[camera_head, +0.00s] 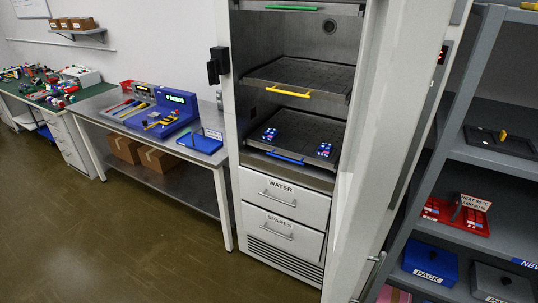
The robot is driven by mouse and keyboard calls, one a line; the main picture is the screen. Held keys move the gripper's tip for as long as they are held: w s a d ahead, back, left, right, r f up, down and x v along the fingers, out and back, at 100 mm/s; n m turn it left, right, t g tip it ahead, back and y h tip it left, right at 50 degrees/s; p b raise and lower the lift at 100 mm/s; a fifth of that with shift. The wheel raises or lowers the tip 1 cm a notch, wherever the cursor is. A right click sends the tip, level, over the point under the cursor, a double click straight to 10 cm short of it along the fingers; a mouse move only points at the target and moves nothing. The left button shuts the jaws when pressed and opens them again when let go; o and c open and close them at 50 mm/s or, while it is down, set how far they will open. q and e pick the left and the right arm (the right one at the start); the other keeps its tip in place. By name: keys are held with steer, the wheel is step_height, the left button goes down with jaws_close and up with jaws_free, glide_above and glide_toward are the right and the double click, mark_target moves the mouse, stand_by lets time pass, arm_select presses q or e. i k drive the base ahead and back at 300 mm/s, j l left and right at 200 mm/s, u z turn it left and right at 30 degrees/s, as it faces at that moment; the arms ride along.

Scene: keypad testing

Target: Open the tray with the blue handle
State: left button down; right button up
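The tray with the blue handle (285,158) is the lowest of the dark trays in the tall white cabinet (232,130). Its dark perforated surface (300,130) shows, with one small blue keypad-like item (269,135) at its left and another (324,150) at its right. A tray with a yellow handle (288,92) is above it, and one with a green handle (291,8) is at the top. The blue-handled tray looks level with the cabinet front; I cannot tell whether it is pulled out slightly. Neither of my grippers is in view.
The cabinet door (385,130) stands open on the right. Drawers marked WATER (285,195) and SPARES (283,232) are below the trays. A workbench (200,160) with a blue device is left, grey shelves (505,160) right. The floor in front is clear.

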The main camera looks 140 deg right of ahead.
mark_target(300, 136)
steer(key=l+z, duration=0.25)
steer(key=l, duration=0.3)
steer(key=i+l+z, duration=0.1)
steer(key=l+z, duration=0.15)
steer(key=l, duration=0.3)
steer(key=l+z, duration=0.75)
steer(key=z, duration=0.85)
steer(key=i+l+z, duration=0.1)
steer(key=z, duration=0.85)
steer(key=i+l, duration=0.05)
